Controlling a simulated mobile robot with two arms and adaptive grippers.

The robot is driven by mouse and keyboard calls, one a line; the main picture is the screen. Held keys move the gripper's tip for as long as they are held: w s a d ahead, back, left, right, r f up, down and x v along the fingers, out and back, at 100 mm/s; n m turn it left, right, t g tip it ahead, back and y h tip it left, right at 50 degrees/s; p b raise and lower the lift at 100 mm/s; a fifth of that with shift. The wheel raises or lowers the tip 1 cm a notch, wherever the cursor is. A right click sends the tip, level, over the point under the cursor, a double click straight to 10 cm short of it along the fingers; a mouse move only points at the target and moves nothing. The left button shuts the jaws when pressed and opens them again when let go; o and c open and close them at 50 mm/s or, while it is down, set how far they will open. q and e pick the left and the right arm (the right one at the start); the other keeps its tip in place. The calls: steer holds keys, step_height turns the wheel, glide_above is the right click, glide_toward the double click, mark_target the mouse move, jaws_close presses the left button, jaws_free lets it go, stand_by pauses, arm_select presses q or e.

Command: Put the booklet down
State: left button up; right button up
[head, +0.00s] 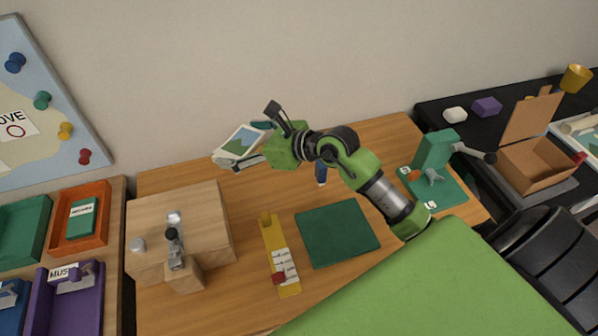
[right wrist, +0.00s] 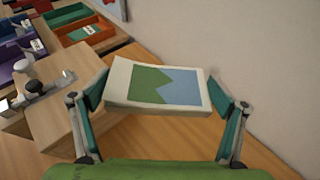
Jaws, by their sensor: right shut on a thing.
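The booklet (head: 240,143) is pale, with a green and blue picture on its cover. My right gripper (head: 249,146) is shut on it and holds it above the back of the wooden desk (head: 195,178), near the wall. In the right wrist view the booklet (right wrist: 158,84) sits between the two teal fingers of the right gripper (right wrist: 160,92), one at each side, with its cover facing the camera. My left gripper is not in view.
A dark green mat (head: 338,232) lies bare on the desk. A yellow strip with a red slider (head: 279,279) and a wooden block with metal fittings (head: 205,205) stand left of it. A green stand (head: 436,150) is at right. Coloured trays (head: 82,238) are at far left.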

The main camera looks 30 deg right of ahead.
steer(key=b, duration=0.1)
glide_above(252, 193)
step_height(252, 193, down, 13)
steer(key=shift+a+f, duration=0.1)
steer(key=shift+f, duration=0.1)
step_height(252, 193, down, 4)
steer(key=shift+f+b, duration=0.15)
steer(key=shift+b, duration=0.7)
steer(key=shift+f, duration=0.1)
steer(key=o, duration=1)
steer(key=shift+c, duration=0.2)
